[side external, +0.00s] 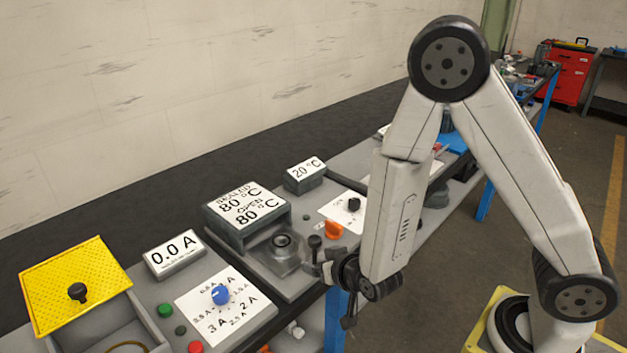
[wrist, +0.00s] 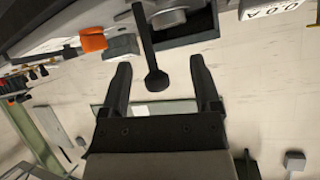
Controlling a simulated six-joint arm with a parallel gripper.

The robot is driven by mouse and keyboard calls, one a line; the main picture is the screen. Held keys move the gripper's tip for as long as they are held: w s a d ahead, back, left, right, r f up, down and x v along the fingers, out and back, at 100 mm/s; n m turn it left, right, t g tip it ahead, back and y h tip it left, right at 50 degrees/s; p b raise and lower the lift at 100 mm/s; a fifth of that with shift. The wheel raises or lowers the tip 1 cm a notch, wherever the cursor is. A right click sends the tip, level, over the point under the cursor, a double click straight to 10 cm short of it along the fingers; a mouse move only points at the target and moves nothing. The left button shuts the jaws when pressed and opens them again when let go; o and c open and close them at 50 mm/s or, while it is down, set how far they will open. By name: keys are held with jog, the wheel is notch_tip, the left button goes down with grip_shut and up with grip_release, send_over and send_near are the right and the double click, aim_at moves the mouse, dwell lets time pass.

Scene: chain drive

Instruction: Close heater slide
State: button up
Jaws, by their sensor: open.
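The heater (side external: 245,212) is a grey box labelled "SEALED 80 °C" and "OPEN 80 °C", with an open dark front. A grey slide plate (side external: 268,262) extends out of it and bears a round metal part (side external: 283,243). A black knobbed handle (side external: 315,243) stands at the slide's outer end. My gripper (side external: 330,270) is beside this handle. In the wrist view my gripper (wrist: 161,82) is open, with the black handle (wrist: 155,76) between its fingers and a gap visible on both sides. The round metal part also shows there (wrist: 168,18). Contact with the handle cannot be told.
An orange knob (side external: 334,230) sits right of the slide, near a "20 °C" display (side external: 305,172). A "0.0 A" display (side external: 173,254), a blue dial (side external: 221,294) and a yellow lid (side external: 75,285) are to the left. The floor lies beyond the bench's front edge.

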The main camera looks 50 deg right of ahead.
aim_at(318, 246)
jog(key=shift+s+r+n+t+h, duration=0.1)
jog(key=shift+s+r+t+h, duration=0.15)
jog(key=shift+s+t+h, duration=0.5)
jog(key=shift+s+r+n+t+h, duration=0.1)
jog(key=shift+s+r+t+h, duration=0.2)
jog(key=shift+t, duration=0.9)
jog(key=shift+s+r+n+t+h, duration=0.1)
jog(key=shift+s+r+t+h, duration=0.1)
jog(key=shift+s+t+h, duration=0.6)
jog(key=shift+w+y, duration=0.25)
jog(key=shift+w, duration=0.05)
jog(key=shift+x, duration=3.85)
grip_shut()
